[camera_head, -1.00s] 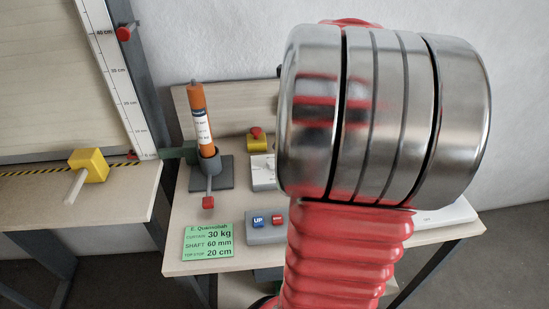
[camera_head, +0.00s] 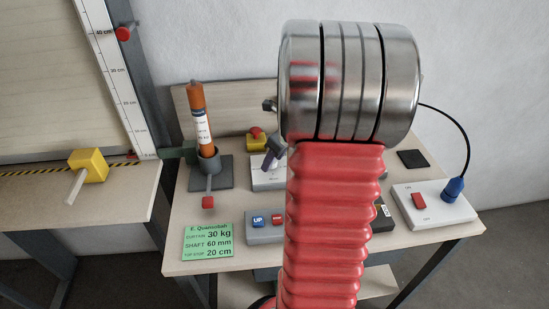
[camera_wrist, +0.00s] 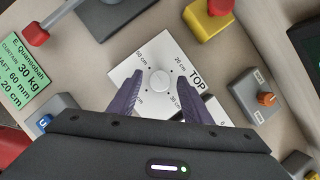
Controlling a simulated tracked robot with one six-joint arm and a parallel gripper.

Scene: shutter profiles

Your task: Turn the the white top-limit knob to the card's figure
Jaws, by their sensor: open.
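The white top-limit knob (camera_wrist: 159,80) is round and sits on a white panel (camera_wrist: 149,48) marked TOP in the wrist view. Figures in cm ring it, with 20 cm at its upper right. Its pointer is too small to read. My gripper (camera_wrist: 155,82) is open, one dark finger on each side of the knob; I cannot tell whether they touch it. In the head view, the white panel (camera_head: 262,182) is partly behind my gripper (camera_head: 272,158) and arm. The green card (camera_head: 207,242) reads 30 kg, 60 mm and top stop 20 cm.
A grey box with blue UP and red buttons (camera_head: 266,229) stands in front of the panel. An orange motor (camera_head: 200,115) stands in a grey holder at left. A yellow block with a red knob (camera_wrist: 209,18) and a grey box with an orange knob (camera_wrist: 254,96) flank the panel.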

